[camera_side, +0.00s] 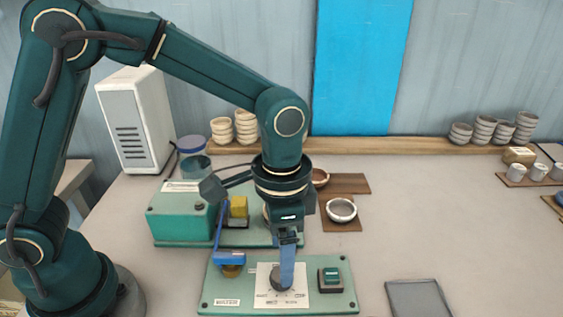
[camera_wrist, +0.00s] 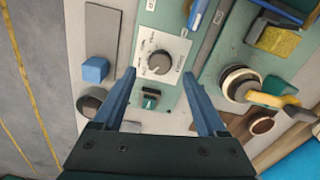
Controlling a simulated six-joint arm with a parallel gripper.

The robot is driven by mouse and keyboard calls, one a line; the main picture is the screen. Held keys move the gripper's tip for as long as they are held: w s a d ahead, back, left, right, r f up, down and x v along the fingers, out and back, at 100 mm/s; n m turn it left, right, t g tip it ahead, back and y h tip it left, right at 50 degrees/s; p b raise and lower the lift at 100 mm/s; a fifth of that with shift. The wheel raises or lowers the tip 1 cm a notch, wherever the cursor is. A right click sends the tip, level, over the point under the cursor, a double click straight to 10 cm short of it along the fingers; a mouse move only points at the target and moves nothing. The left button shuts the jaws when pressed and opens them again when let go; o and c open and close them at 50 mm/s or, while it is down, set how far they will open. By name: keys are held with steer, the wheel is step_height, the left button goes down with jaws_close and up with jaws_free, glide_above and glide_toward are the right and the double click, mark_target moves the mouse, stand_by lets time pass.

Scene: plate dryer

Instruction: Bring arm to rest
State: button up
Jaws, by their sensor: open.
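My gripper (camera_side: 286,262) points down over the green control panel (camera_side: 225,285) in the side view. In the wrist view its two blue fingers (camera_wrist: 159,73) are spread apart, with nothing held between them. The dark round dial (camera_wrist: 159,62) on its white plate appears between the fingertips; the dial (camera_side: 280,282) also shows in the side view, partly behind a finger. I cannot tell whether a finger touches it. A green switch (camera_side: 331,276) is right of the dial. A blue lever (camera_side: 219,232) rises at the panel's left.
A green machine (camera_side: 180,222) with a yellow block (camera_side: 238,207) stands behind the panel. A small bowl (camera_side: 341,210) sits on a brown board to the right. A grey tray (camera_side: 418,298) lies front right. Stacked bowls (camera_side: 245,128) line the back ledge. The table's right middle is clear.

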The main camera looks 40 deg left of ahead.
steer(key=shift+r, duration=0.5)
steer(key=s+a+r+n+t, duration=0.1)
steer(key=a+r+n+t, duration=0.2)
steer(key=a+r, duration=0.5)
steer(key=s+a+n+t, duration=0.2)
steer(key=s+a+n, duration=0.1)
steer(key=s, duration=0.5)
steer(key=shift+a+n+t, duration=0.3)
steer(key=shift+n, duration=0.1)
